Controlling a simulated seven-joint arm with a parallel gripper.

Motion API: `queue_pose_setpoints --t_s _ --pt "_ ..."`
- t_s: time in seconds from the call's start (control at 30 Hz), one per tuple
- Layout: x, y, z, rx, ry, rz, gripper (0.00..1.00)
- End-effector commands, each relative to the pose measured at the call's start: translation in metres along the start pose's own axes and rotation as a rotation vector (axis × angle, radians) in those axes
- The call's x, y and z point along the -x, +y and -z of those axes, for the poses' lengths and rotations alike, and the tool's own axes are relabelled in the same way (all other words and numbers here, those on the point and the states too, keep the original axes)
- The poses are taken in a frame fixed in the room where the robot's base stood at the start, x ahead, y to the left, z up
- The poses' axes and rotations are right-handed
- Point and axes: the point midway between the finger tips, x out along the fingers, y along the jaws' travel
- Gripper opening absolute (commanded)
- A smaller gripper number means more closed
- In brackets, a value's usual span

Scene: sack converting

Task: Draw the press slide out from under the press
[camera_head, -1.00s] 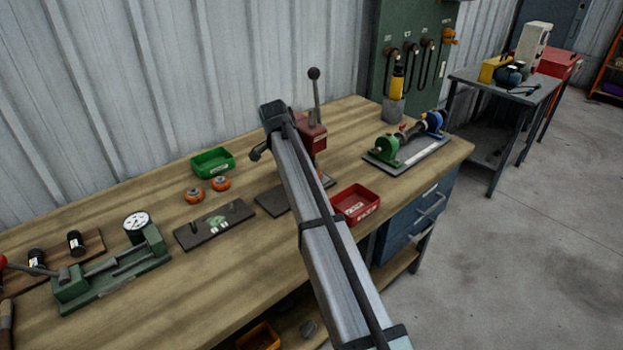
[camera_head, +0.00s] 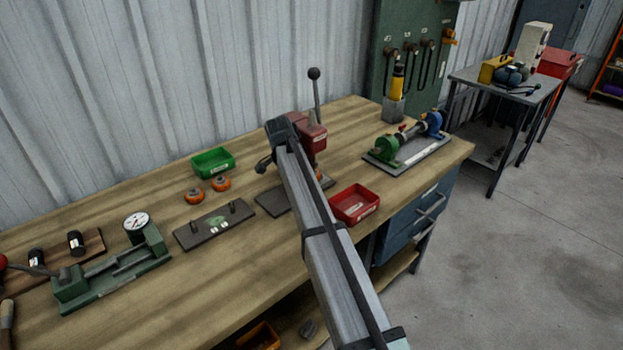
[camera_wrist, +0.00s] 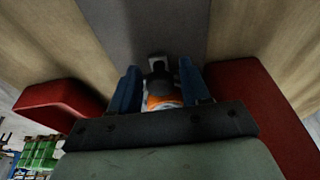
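The red arbor press (camera_head: 312,135) stands on the workbench, with its ball-topped lever upright. A dark grey plate (camera_head: 272,203) reaches out from its foot; my arm hides much of it, and I cannot tell the slide from the base there. In the wrist view, a grey strip (camera_wrist: 150,25) runs up from the fingers. My gripper (camera_wrist: 160,90) has its two blue fingers apart, either side of a dark knob-like part (camera_wrist: 160,74) and an orange part (camera_wrist: 162,102). I cannot tell if the fingers touch them. The arm hides the fingers in the head view.
A red tray (camera_head: 355,191) stands close right of my arm. A green tray (camera_head: 213,152), two orange rings (camera_head: 195,196) and a pegged plate (camera_head: 215,223) lie to the left. A green-and-blue fixture (camera_head: 408,143) stands to the right. Red surfaces flank the fingers in the wrist view.

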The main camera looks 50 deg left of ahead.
Motion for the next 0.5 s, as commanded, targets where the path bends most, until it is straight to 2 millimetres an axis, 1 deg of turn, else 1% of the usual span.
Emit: queue_pose_setpoints --t_s 0.03,0.07,0.4,0.5 --pt "-0.0029 0.0007 -0.0004 0.0 -0.002 -0.003 0.36" --pt "-0.003 0.0007 -0.0004 0.0 -0.002 -0.003 0.33" --pt "-0.0038 0.0003 -0.0004 0.0 -0.003 -0.002 0.02" --pt "-0.004 0.0004 -0.0004 0.0 -0.003 -0.003 0.02"
